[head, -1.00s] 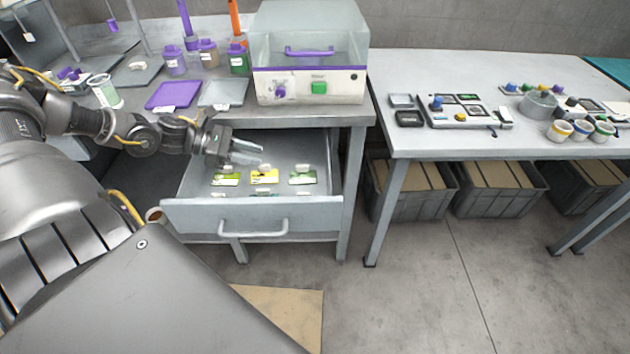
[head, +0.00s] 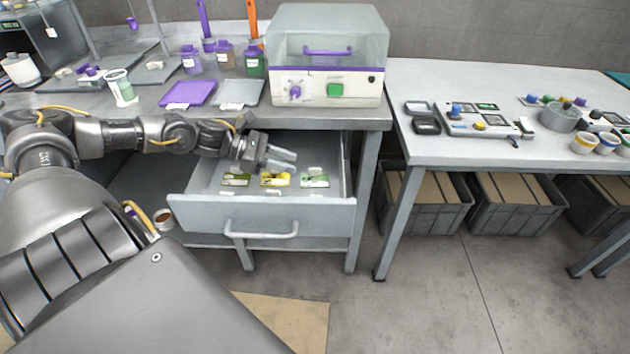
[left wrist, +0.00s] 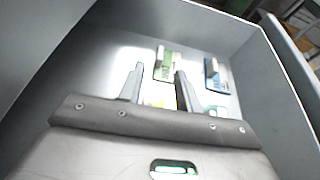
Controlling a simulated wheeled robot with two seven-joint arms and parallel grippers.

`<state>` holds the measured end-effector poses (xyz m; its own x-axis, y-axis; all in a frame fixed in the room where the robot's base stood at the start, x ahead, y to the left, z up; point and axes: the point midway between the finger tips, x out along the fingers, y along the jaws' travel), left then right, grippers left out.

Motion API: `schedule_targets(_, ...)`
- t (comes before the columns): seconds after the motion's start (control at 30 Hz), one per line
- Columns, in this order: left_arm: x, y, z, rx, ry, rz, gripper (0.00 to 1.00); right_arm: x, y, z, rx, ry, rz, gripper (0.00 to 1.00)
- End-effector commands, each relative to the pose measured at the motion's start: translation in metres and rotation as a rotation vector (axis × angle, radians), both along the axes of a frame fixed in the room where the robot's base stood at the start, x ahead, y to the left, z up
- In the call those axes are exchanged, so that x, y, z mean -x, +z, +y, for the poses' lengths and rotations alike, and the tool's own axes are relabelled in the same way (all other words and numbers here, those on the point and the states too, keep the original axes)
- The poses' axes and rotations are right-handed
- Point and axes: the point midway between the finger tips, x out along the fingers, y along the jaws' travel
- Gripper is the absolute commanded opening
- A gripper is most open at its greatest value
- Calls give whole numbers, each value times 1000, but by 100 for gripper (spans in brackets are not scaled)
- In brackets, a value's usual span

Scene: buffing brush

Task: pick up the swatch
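Several small swatches lie in the open drawer in the head view: an olive-green one (head: 235,180), a yellow one (head: 275,181) and a green one (head: 315,182), each with a white piece beside it. More white pieces show partly behind the drawer front. My left gripper (head: 295,161) is open and empty, over the drawer above the yellow and green swatches. In the left wrist view its spread fingers (left wrist: 160,75) face the drawer floor. A green swatch (left wrist: 164,68) shows between and beyond the fingertips, a blue one (left wrist: 214,76) to the right. Yellow shows low between the fingers, mostly hidden. My right gripper is not in view.
The drawer front (head: 262,216) and side walls surround the swatches. The bench top above holds a clear-lidded machine (head: 327,90), a purple tray (head: 188,93) and a grey tray (head: 238,93). A second table (head: 470,150) stands to the right.

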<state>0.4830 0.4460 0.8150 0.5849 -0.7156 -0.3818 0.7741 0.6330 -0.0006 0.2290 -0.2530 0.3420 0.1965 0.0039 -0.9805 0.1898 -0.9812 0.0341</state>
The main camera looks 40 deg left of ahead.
Motion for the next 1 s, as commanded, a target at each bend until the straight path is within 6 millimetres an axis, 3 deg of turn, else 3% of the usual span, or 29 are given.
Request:
schedule_targets(0.23,-3,-3,-3,2,2,-1,35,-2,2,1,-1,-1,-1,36)
schedule_targets(0.4,-13,-11,-15,5,2,-5,35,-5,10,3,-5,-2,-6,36)
schedule_targets(0.67,-28,-23,-34,2,1,-1,35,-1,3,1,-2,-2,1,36)
schedule_targets(0.93,-29,-25,-36,-2,0,1,35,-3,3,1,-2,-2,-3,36)
schedule_targets(1.0,-29,-25,-36,-2,0,1,28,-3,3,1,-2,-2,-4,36)
